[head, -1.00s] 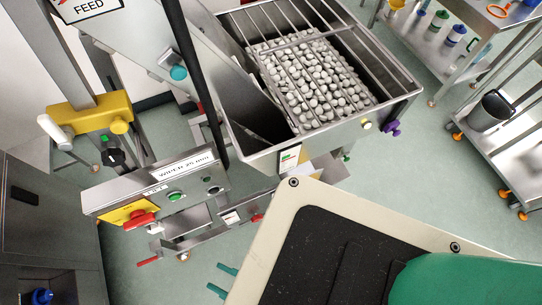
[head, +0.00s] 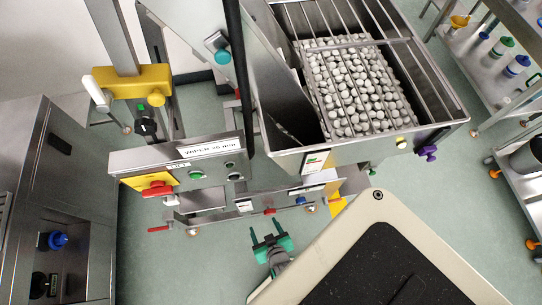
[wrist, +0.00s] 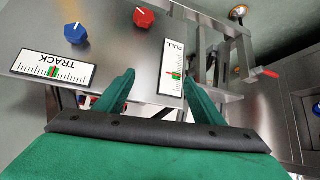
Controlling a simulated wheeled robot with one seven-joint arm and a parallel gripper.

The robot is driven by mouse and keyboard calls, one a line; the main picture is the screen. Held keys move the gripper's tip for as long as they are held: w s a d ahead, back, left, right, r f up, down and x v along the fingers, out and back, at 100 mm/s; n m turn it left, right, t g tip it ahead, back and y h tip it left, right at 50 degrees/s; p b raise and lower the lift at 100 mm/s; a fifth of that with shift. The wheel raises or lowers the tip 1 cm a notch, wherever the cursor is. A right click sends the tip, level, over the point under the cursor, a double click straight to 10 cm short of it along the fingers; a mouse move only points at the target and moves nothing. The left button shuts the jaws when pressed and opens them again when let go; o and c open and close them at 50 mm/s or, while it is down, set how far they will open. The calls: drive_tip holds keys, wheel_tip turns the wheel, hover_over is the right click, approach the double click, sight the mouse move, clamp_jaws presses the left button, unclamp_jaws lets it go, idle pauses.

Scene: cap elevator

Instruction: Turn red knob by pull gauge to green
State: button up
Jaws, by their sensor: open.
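In the wrist view, the red knob (wrist: 144,18) sits on a steel panel at the top, with a white pointer line. The right finger is beside the PULL gauge. In the head view, the red knob (head: 269,212) is just beyond my gripper (head: 267,228).
A blue knob (wrist: 75,33) and the TRACK gauge (wrist: 52,71) are left on the panel. A red-handled lever (wrist: 265,73) is at right. The cap hopper (head: 365,95) stands above the panel in the head view. A control box with a red switch (head: 157,189) is left.

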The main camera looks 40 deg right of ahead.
sight(271, 213)
drive_tip(key=w+d+f+m+g, duration=0.1)
drive_tip(key=w+d+f, duration=0.1)
drive_tip(key=f, duration=0.5)
drive_tip(key=w+d+f+m+g+y, duration=0.1)
drive_tip(key=w+d+f, duration=0.1)
drive_tip(key=f, duration=0.5)
drive_tip(key=w+d+f+g, duration=0.1)
drive_tip(key=w+d+f, duration=0.1)
drive_tip(key=d+f, duration=0.2)
drive_tip(key=shift+d+f+m+g+y, duration=0.2)
drive_tip(key=shift+f, duration=0.7)
drive_tip(key=shift+d+f+m+g+y, duration=0.15)
drive_tip(key=shift+f+m+g+y, duration=0.05)
drive_tip(key=shift+f, duration=0.65)
drive_tip(key=shift+c, duration=0.7)
drive_tip(key=c, duration=0.9)
